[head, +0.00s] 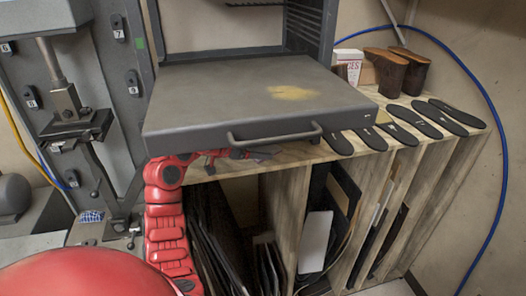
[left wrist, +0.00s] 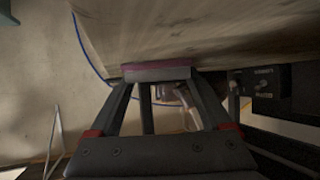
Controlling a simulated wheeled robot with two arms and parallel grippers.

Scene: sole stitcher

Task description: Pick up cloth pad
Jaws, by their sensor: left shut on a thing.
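My left gripper (head: 250,154) reaches in from the left, just under the front edge of the dark metal plate, at the wooden bench top (head: 312,154). In the left wrist view its two fingers (left wrist: 157,80) are shut on a thin, flat piece with a pinkish-purple edge, which I take to be the cloth pad (left wrist: 157,67). The pad lies against or very close to the wood surface; I cannot tell if it touches. In the head view the pad is mostly hidden by the gripper and plate shadow. My right gripper is not in view.
The dark plate (head: 250,95) with its handle (head: 275,137) hangs low over the gripper. Dark soles (head: 408,124) lie on the bench at right, with brown boots (head: 395,70) and a white-red box (head: 347,66) behind. Boards stand in slots below. A blue hose (head: 495,110) runs along the wall.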

